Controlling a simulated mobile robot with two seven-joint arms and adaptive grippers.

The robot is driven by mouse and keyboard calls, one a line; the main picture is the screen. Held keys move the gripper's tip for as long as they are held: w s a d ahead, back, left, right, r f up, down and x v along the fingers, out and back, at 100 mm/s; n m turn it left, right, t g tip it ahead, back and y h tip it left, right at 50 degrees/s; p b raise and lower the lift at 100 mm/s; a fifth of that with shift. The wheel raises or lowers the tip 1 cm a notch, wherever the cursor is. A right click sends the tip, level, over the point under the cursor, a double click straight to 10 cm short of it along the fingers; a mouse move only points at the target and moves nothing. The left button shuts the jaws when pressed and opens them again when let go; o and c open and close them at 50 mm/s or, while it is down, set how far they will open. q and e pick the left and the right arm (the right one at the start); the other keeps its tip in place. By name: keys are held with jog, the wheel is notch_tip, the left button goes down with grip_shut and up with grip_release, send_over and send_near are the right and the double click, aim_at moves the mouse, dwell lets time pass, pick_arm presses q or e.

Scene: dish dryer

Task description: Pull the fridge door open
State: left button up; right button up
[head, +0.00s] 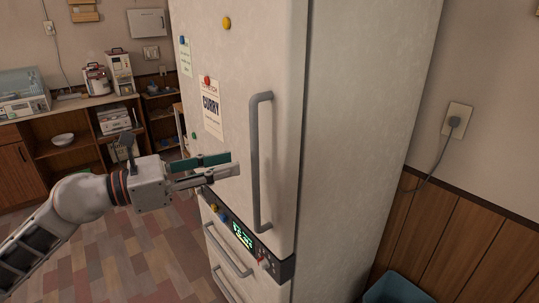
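The fridge door (225,60) is white and looks closed, its right edge lined up with the fridge body (350,130). A long grey vertical handle (255,165) stands out near that edge. My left gripper (236,163) reaches in from the left in front of the door. Its two fingers are apart with a gap between them and nothing held. Their tips point at the handle and end a little to its left; contact is not seen. My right gripper is out of view.
Below the door are a panel with a green display (241,235) and a drawer handle (229,252). A blue bin (398,290) stands at the lower right by the wall. Shelves (70,148) with appliances stand at the back left. The tiled floor (120,250) at left is clear.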

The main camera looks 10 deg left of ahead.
pick_arm(q)
jog(key=p+x, duration=0.2)
jog(key=x, duration=0.5)
jog(key=shift+w+d, duration=0.15)
jog(key=shift+d, duration=0.05)
grip_shut()
